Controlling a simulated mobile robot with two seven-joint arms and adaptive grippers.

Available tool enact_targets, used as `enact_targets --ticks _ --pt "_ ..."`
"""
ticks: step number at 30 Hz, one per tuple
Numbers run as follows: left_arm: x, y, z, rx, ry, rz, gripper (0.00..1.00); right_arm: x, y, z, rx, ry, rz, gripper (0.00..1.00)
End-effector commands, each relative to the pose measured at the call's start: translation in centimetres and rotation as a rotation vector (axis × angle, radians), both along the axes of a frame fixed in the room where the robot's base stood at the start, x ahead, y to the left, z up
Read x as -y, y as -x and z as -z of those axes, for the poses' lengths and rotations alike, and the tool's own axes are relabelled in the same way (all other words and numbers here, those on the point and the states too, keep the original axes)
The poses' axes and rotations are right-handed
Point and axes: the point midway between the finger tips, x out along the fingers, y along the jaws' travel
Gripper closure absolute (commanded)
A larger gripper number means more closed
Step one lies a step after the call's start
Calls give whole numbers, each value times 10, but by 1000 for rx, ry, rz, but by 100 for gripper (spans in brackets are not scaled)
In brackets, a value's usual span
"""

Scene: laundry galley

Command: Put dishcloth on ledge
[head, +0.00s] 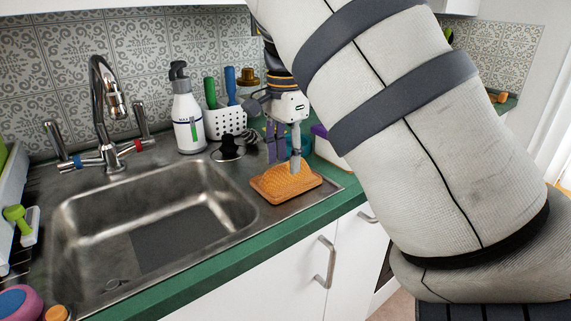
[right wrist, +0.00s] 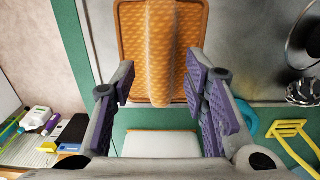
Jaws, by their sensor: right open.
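The orange patterned dishcloth (head: 286,186) lies on the metal surround at the right side of the sink, near the green counter edge. It is flat with a raised ridge along its middle, and it also shows at the top of the right wrist view (right wrist: 160,50). My right gripper (head: 284,160) is open over the dishcloth. In the right wrist view its purple-padded fingers (right wrist: 160,88) stand on either side of the near end of the ridge, apart from it. Whether the tips touch the cloth is unclear. My left gripper is out of view.
The sink basin (head: 150,230) is left of the cloth, with the tap (head: 103,105) behind it. A soap bottle (head: 187,115), a white utensil holder (head: 225,122) and a black plug-like item (head: 229,148) stand behind. My right arm hides much of the right side.

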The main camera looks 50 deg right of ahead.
Motion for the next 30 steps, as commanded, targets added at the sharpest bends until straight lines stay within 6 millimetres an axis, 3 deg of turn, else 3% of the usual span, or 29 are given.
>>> enact_targets --ticks 1,6,12,24,30 --pt "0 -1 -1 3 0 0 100 0 -1 -17 9 3 -1 59" --pt "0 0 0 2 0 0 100 0 -1 -63 5 3 -1 59" --pt "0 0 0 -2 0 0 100 -1 0 -94 2 1 1 59" --pt "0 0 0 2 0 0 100 -2 2 -99 1 1 1 59" --pt "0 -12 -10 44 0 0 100 -23 21 -104 10 1 0 59"
